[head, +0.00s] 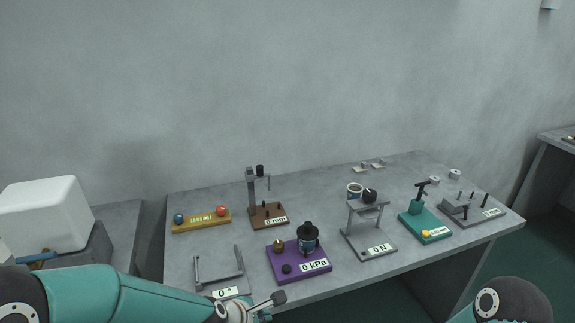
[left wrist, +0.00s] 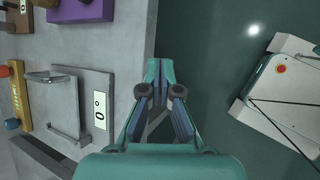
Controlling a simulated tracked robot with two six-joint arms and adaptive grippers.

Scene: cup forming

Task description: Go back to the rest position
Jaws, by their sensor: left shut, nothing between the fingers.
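My left gripper (head: 272,301) is at the front edge of the table, in front of the bending device marked 0° (head: 226,290). In the left wrist view my left gripper (left wrist: 158,88) is shut and empty. Its fingertips meet over the dark floor just off the table edge, and the 0° device (left wrist: 85,105) lies to the left of them. My right arm shows only as a teal and dark rounded part at the bottom right of the head view; its gripper is not in view.
The grey table (head: 365,275) holds a purple base reading 0 kPa (head: 300,265), a brown stand (head: 270,216), a yellow bar (head: 200,222), a grey stand reading 0 N (head: 372,247) and a green base (head: 420,228). A white box (head: 45,212) stands at the left. Open floor (left wrist: 215,60) lies beyond the table edge.

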